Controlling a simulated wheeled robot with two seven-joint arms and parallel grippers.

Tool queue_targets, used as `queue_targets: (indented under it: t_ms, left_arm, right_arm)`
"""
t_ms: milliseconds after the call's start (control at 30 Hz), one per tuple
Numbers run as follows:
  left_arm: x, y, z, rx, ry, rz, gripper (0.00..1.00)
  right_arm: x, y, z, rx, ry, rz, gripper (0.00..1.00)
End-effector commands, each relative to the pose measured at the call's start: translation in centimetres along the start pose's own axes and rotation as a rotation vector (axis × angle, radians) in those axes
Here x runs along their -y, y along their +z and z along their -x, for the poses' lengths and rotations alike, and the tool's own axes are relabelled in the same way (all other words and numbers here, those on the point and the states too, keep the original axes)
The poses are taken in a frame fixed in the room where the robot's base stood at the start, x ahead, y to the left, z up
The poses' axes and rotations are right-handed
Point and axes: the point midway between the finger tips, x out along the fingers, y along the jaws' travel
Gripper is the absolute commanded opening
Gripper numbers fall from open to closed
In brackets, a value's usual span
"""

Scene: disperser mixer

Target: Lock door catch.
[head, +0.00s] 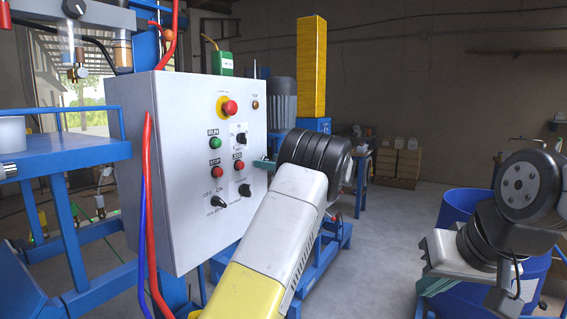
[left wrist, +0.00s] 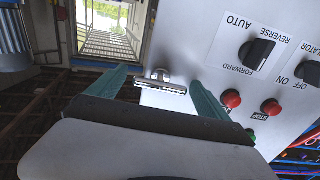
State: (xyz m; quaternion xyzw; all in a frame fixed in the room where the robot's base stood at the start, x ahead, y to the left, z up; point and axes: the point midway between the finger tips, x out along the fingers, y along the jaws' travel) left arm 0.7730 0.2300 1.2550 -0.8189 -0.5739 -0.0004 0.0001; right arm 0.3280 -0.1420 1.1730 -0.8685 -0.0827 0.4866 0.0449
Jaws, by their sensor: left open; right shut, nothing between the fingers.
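The door catch (left wrist: 162,82) is a small chrome handle at the edge of the grey control cabinet (left wrist: 205,25) in the left wrist view. My left gripper (left wrist: 158,80) is open, with its two teal fingers on either side of the catch. I cannot tell whether they touch it. In the head view my left gripper (head: 264,163) is at the right edge of the cabinet (head: 180,130); the catch is hidden there. I cannot tell whether the catch is locked. My right gripper (head: 430,286) is low at the right, shut and empty, away from the cabinet.
The cabinet front carries a red emergency button (head: 229,107), several buttons and knobs close to my left gripper. Red and blue cables (head: 149,200) run down its left side. A blue drum (head: 462,207) stands behind my right arm. Open floor (head: 385,225) lies between the arms.

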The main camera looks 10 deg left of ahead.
Motion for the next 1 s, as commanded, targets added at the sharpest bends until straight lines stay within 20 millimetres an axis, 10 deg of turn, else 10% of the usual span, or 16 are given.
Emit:
queue_targets:
  t_ms: [233, 567, 1000]
  left_arm:
    - [0.00, -0.01, -0.12, 0.001, 0.000, 0.000, 0.90]
    - [0.00, 0.00, -0.10, 0.001, 0.000, 0.000, 0.28]
    - [-0.01, 0.00, -0.06, 0.001, 0.001, -0.106, 0.28]
  right_arm:
    - [0.00, 0.00, 0.00, 0.000, 0.000, 0.000, 0.00]
    - [0.00, 0.00, 0.00, 0.000, 0.000, 0.000, 0.00]
    - [0.00, 0.00, 0.00, 0.000, 0.000, 0.000, 0.00]
